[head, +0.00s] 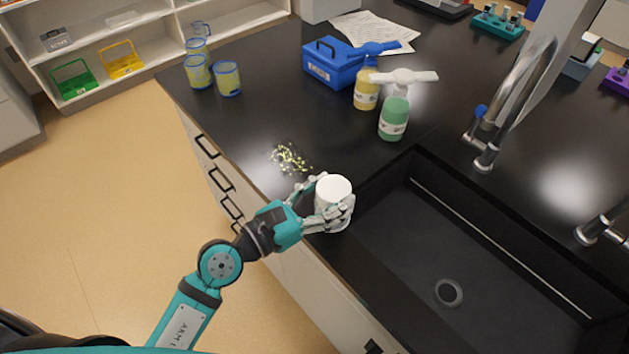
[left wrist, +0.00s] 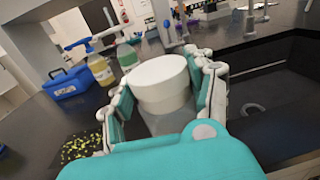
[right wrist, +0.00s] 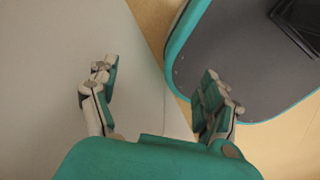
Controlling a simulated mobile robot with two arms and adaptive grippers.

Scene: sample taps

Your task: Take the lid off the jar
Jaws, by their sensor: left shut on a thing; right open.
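The jar has a white lid (head: 334,187) and stands on the black counter at the left edge of the sink. In the left wrist view the white lid (left wrist: 160,78) is on top, and the translucent jar body (left wrist: 172,122) shows below it. My left gripper (head: 326,205) is shut on the jar, with fingers on both sides of it; in the left wrist view the fingers reach up to about lid height. My right gripper (right wrist: 155,95) is open and empty in the right wrist view, above a pale surface and the floor. It does not show in the head view.
Yellow-green crumbs (head: 290,158) lie on the counter behind the jar. A green pump bottle (head: 394,115), a yellow pump bottle (head: 366,90) and a blue box (head: 334,66) stand further back. The sink (head: 470,240) with its tap (head: 510,85) is right. Several cups (head: 228,80) stand back left.

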